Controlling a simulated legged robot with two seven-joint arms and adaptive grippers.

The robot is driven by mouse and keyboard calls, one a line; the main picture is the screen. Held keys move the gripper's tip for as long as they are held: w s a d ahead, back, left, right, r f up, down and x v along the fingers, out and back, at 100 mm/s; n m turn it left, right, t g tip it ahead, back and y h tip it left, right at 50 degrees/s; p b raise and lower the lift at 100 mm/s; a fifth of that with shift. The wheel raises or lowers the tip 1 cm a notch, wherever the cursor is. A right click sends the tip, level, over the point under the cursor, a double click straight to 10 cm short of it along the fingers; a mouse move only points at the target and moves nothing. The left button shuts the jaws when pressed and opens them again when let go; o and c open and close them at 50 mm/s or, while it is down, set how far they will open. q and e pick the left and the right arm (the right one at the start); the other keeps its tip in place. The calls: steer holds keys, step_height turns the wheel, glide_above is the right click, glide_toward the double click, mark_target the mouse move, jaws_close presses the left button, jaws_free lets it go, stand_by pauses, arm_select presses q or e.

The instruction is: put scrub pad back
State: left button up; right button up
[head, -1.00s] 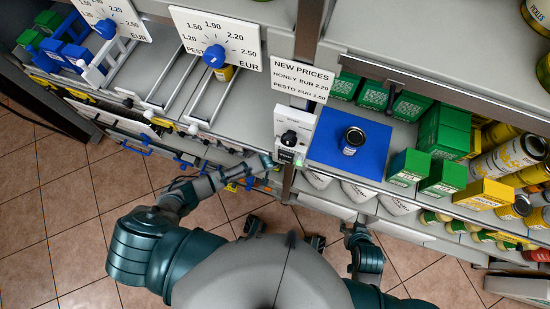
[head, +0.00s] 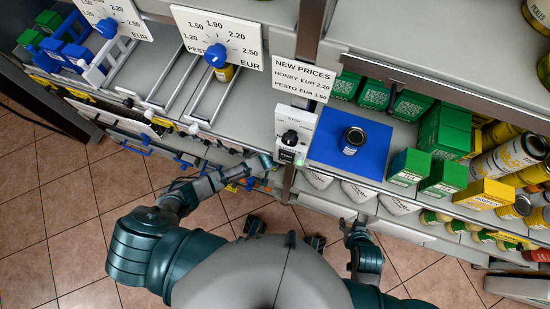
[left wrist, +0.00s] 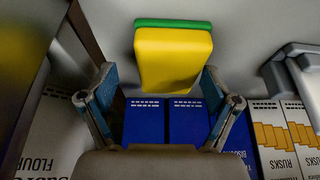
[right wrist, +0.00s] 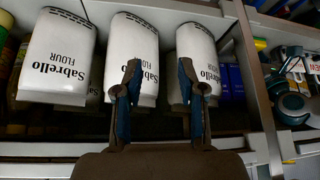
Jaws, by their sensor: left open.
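The scrub pad (left wrist: 173,58), yellow with a green layer along its upper edge, shows in the left wrist view against a grey surface. My left gripper (left wrist: 160,90) is open, with one finger on each side below the pad and visible gaps to it. Nothing is between its fingers in contact. In the head view, my left arm reaches to the lower shelf front, and its fingers are hard to make out. My right gripper (right wrist: 158,80) is open and empty in front of white flour bags (right wrist: 135,50); it also shows in the head view (head: 357,232).
Blue packets (left wrist: 145,122) stand near the pad, with rusks boxes (left wrist: 273,130) at right and a flour bag (left wrist: 50,125) at left. In the head view, a blue mat (head: 325,150) holds a dark-lidded jar (head: 352,140). Green boxes (head: 440,130) and cans stand to its right.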

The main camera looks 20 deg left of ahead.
arm_select(q)
steer(key=shift+a+f+b, duration=0.1)
steer(key=shift+a+b, duration=0.2)
steer(key=shift+b, duration=0.1)
steer(key=p+v, duration=0.2)
steer(key=v, duration=0.1)
steer(key=shift+w+a, duration=0.1)
steer(key=shift+a, duration=0.05)
steer(key=s, duration=0.3)
steer(key=s+p, duration=0.1)
steer(key=shift+s+r, duration=0.3)
steer(key=s+d+r+h+p, duration=0.15)
steer(key=s+r, duration=0.35)
steer(key=s, duration=0.8)
steer(key=s+a+r+m+g+y, duration=0.1)
steer(key=s+a+r+g, duration=0.1)
steer(key=s+a+r, duration=0.3)
steer(key=s+a, duration=0.3)
steer(key=shift+a+m, duration=0.25)
steer(key=shift+m, duration=0.05)
arm_select(e)
steer(key=s+d+f+g+h, duration=0.1)
steer(key=s+f+g, duration=0.2)
steer(key=s+f, duration=0.1)
steer(key=shift+s+f+g, duration=0.4)
steer(key=shift+s, duration=0.5)
arm_select(q)
steer(key=shift+r, duration=0.1)
arm_select(e)
steer(key=shift+d, duration=0.1)
